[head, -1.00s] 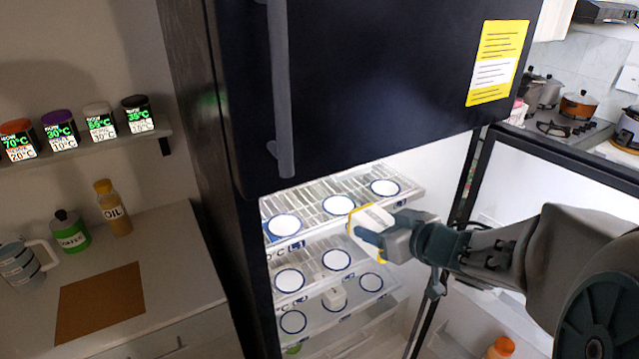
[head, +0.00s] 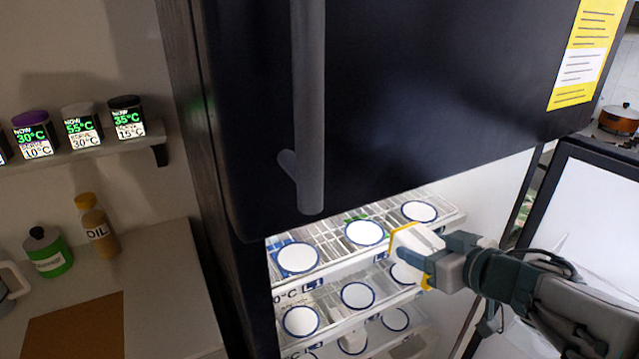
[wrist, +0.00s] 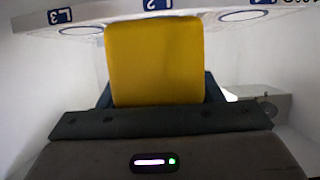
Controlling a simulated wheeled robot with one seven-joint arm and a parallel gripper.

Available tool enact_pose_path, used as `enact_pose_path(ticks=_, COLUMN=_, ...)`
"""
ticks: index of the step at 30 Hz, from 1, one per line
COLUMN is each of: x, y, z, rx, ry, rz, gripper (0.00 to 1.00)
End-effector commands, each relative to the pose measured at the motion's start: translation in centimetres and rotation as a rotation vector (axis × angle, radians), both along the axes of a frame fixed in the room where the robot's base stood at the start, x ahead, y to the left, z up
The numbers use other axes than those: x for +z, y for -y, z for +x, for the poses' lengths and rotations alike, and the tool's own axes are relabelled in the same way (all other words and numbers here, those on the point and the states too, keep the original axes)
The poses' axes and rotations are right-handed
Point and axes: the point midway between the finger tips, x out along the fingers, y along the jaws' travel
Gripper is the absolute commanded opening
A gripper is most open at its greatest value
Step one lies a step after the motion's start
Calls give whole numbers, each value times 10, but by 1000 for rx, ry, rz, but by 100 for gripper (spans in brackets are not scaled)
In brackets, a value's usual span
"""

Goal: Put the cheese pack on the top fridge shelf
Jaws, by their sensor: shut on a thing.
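The cheese pack (head: 418,243) is a yellow and white block held in my gripper (head: 428,262). In the wrist view its yellow face (wrist: 155,62) fills the middle, between the fingers. My gripper is shut on it, in front of the open fridge. The top fridge shelf (head: 330,268) is a wire shelf with white, blue-ringed round spots. The pack is at about the height of this shelf's front edge, near its right part. In the wrist view the shelf edge (wrist: 200,12) with labels L3, L2 and L1 runs behind the pack's top. I cannot tell whether they touch.
The dark upper door (head: 430,90) with its handle (head: 308,120) hangs above the opening. The open lower door (head: 590,200) stands at the right. Lower shelves (head: 345,315) carry more round spots. An oil bottle (head: 97,228) stands on the left counter.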

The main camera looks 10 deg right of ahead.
Motion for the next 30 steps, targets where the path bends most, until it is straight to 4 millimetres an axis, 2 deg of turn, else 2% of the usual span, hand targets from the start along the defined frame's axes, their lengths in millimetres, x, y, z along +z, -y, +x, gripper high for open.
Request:
enact_pose_path(ticks=5, x=-6, y=-9, z=13, rx=12, ry=0, rz=-1, gripper=25)
enact_pose_path(ticks=18, x=-7, y=-55, z=120, rx=17, ry=0, rz=0, gripper=25)
enact_pose_path(ticks=21, x=-6, y=-62, z=139, rx=15, ry=1, rz=0, gripper=25)
enact_pose_path(ticks=24, x=-5, y=-67, z=150, rx=13, ry=1, rz=0, gripper=25)
enact_pose_path(ticks=30, x=-5, y=-71, z=162, rx=12, ry=1, rz=0, gripper=25)
